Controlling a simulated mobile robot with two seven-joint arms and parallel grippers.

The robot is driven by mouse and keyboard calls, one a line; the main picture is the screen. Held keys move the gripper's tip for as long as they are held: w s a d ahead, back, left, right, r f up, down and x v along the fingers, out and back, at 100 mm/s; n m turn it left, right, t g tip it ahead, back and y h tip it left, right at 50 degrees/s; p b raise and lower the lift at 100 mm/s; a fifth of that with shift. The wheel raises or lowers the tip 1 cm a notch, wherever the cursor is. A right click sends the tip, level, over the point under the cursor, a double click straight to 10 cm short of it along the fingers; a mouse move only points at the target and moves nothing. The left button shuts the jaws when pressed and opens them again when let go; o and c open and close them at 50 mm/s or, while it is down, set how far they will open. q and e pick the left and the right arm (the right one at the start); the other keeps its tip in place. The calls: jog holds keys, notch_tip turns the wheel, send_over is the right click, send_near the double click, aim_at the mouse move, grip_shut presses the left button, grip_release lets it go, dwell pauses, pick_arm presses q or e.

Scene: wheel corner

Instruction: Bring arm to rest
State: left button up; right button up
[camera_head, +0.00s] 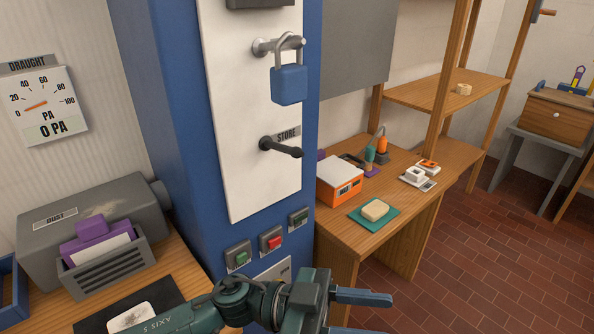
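My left arm comes in from the bottom left, and my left gripper (376,314) is at the bottom middle. Its two fingers point right and stand apart, with nothing seen between them. The lower finger is partly cut off by the bottom edge. My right gripper is not in view.
The column carries a blue padlock (289,85), a dark lever (282,147) and push buttons (271,240). A grey dust box (120,200) stands left. The desk (410,210) holds an orange-white box (340,181) and a sponge (375,210). Brick floor (480,260) is clear at right.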

pick_arm(q)
jog(key=w+a+n+t+p, duration=0.1)
jog(key=w+a+n+t, duration=0.45)
jog(key=n+t, duration=0.8)
jog(key=w+a+f+n+t+y, duration=0.3)
jog(key=a+f+t+y, duration=0.2)
jog(key=f+t+y, duration=0.25)
jog(key=s+a+f+n+g+y, duration=0.1)
jog(key=s+a+f+g+y, duration=0.1)
jog(key=s+a+f+y, duration=0.2)
jog(key=s+a+f+n+g+y+p, duration=0.1)
jog(key=s+a+f+g+y, duration=0.2)
jog(key=s+a+f, duration=0.3)
jog(key=a+f+y, duration=0.1)
jog(key=a+f, duration=0.2)
jog(key=f, duration=0.2)
jog(key=shift+f+y, duration=0.25)
jog(key=shift+y, duration=0.1)
